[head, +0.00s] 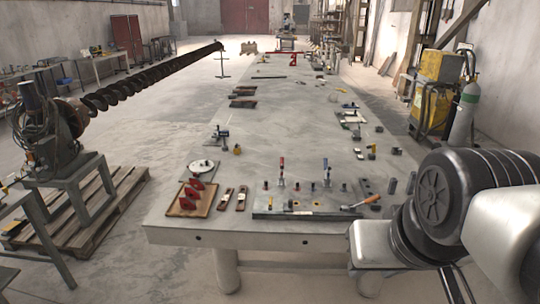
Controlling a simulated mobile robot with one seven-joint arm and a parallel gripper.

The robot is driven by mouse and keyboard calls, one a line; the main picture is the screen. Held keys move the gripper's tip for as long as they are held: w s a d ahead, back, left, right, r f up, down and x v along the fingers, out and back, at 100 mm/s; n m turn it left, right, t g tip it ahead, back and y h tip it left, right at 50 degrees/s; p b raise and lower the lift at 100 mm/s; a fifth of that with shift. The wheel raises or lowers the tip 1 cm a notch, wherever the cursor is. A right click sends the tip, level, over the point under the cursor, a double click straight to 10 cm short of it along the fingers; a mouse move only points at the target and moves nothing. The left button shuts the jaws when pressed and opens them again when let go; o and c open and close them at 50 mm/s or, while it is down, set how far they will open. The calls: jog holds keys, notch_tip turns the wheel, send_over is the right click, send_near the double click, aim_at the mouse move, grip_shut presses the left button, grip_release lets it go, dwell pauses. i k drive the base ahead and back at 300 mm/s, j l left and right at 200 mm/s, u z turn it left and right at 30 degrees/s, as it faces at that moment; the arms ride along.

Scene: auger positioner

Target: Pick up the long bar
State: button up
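A long grey table (270,150) runs away from me in the head view. A thinner dark bar (268,77) lies crosswise near the far end. I cannot tell which of the two is the long bar of the task. My arm fills the lower right, over and beside the table's near right corner. My gripper is not clearly visible, and nothing is seen held.
A hammer (360,202) lies near the front. A long auger (150,77) stands left. A yellow machine (436,85) and gas cylinder (464,115) stand right. The table's middle is mostly clear.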

aim_at(241, 197)
jog(key=i+j+z, duration=0.1)
jog(key=i+j, duration=0.3)
jog(key=j, duration=0.2)
jog(key=i+j+z, duration=0.25)
jog(key=i+j, duration=0.15)
jog(key=j, duration=0.25)
jog(key=i+j, duration=0.15)
jog(key=j, duration=0.2)
jog(key=i+j+z, duration=0.2)
jog(key=i+j, duration=0.35)
jog(key=i, duration=0.15)
